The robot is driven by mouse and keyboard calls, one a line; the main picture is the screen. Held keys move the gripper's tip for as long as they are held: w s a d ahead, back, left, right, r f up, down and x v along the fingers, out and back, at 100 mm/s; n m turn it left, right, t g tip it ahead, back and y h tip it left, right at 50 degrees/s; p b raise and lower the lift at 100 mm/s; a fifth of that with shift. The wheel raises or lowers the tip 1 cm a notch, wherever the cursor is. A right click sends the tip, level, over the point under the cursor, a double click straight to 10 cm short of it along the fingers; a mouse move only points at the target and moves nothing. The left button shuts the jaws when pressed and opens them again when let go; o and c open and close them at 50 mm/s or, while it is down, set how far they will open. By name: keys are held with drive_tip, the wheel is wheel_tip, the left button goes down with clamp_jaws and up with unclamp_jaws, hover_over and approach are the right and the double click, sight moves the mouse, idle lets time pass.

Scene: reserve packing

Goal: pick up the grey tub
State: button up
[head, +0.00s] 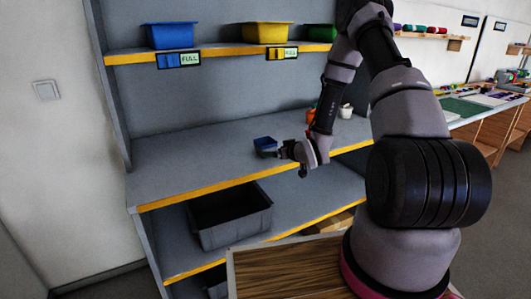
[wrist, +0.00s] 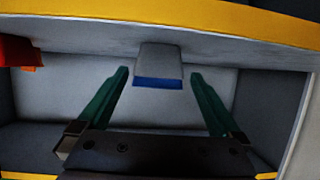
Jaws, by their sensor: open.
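A small box-like piece (head: 264,143) looks blue in the head view and stands on the middle shelf, just beyond my gripper (head: 277,153). In the wrist view the piece (wrist: 159,58) shows a grey face with a blue strip along its lower edge. It lies between the lines of my two green fingers (wrist: 161,74), which are spread apart with nothing gripped. I cannot tell whether its sides touch them; gaps seem to show. A larger dark grey open tub (head: 232,218) stands on the shelf below, apart from my gripper. I cannot tell for certain which one is the grey tub.
Blue (head: 170,36), yellow (head: 265,32) and green (head: 320,32) bins stand on the upper shelf. Orange (head: 312,114) and white (head: 346,111) items lie right of my gripper, partly behind my arm. The middle shelf is clear to the left.

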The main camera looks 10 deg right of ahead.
sight(269, 150)
drive_tip(key=x, duration=0.8)
drive_tip(key=shift+w, duration=0.1)
drive_tip(key=c, duration=0.9)
